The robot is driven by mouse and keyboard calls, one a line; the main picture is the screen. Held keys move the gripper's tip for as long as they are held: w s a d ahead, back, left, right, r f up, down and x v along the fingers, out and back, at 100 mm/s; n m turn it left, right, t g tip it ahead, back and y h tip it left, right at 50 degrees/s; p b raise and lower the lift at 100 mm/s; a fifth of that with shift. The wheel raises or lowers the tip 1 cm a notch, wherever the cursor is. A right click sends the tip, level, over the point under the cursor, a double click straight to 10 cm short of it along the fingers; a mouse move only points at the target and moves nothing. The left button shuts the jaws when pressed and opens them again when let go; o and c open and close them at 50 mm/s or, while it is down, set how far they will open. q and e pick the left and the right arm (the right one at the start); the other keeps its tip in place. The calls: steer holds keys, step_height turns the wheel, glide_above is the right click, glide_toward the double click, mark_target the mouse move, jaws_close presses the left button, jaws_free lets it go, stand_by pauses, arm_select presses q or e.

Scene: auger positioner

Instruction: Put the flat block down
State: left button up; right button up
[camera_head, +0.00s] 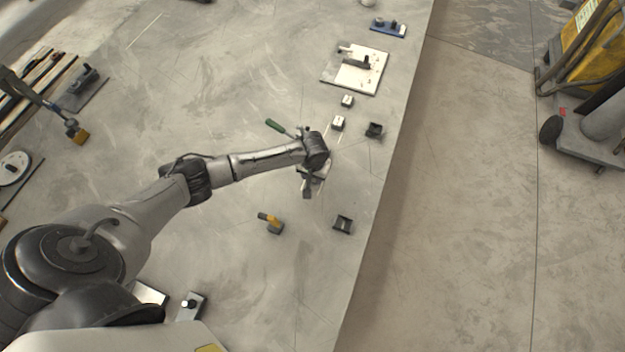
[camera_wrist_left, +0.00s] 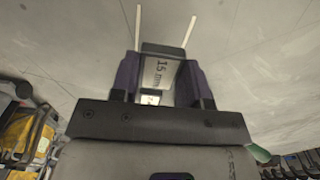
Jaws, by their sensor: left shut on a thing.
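The flat block (camera_wrist_left: 160,70) is grey and marked "15 mm" in the left wrist view. It sits between the two dark fingers of my left gripper (camera_wrist_left: 160,80), which is shut on it. In the head view my left gripper (camera_head: 312,185) points down over the grey table (camera_head: 220,110), left of its right edge. The block is mostly hidden there by the wrist. I cannot tell whether it touches the table. My right gripper is not in view.
Two small light blocks (camera_head: 338,123) and a dark clamp-like part (camera_head: 374,130) lie beyond the gripper. Another dark part (camera_head: 343,224) and a yellow-handled tool (camera_head: 270,222) lie nearer. A green-handled tool (camera_head: 278,127) lies beside the wrist. A white plate (camera_head: 356,84) is farther back.

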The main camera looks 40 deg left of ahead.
mark_target(313, 181)
arm_select(q)
steer(key=shift+a+f+b, duration=0.15)
steer(key=shift+f+b, duration=0.2)
steer(key=shift+f, duration=1.7)
steer(key=shift+f, duration=0.15)
steer(key=o, duration=1.1)
steer(key=shift+c, duration=0.2)
step_height(313, 181, up, 11)
steer(key=shift+f+p, duration=0.1)
steer(key=shift+p, duration=0.9)
steer(key=shift+r, duration=0.75)
